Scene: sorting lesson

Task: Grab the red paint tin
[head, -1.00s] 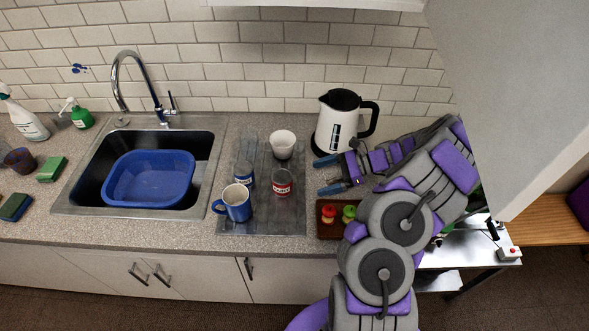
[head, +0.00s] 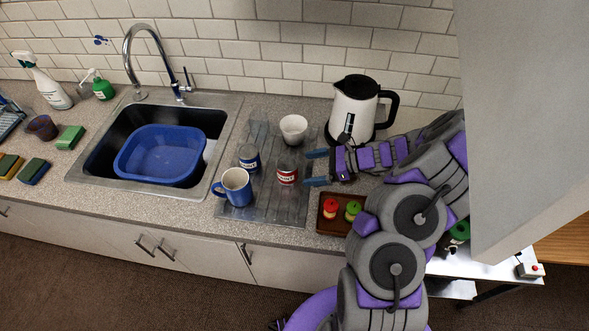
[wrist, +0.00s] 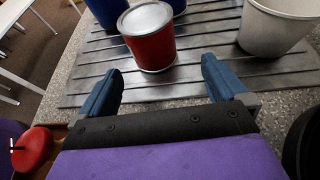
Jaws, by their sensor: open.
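The red paint tin (head: 287,174) stands upright on the ribbed metal draining board (head: 262,212), with a white label facing the head camera. In the wrist view the red tin (wrist: 152,42) stands just beyond my fingertips, roughly between their lines, with a pale lid on top. My gripper (head: 317,168) is open and empty, just right of the tin in the head view and apart from it. Both blue fingers of my gripper (wrist: 163,80) show in the wrist view, spread wide.
A blue tin (head: 249,160) and a blue mug (head: 234,184) stand left of the red tin. A white cup (head: 293,128) is behind it. The kettle (head: 355,108) stands behind my gripper. The sink (head: 205,150) is left.

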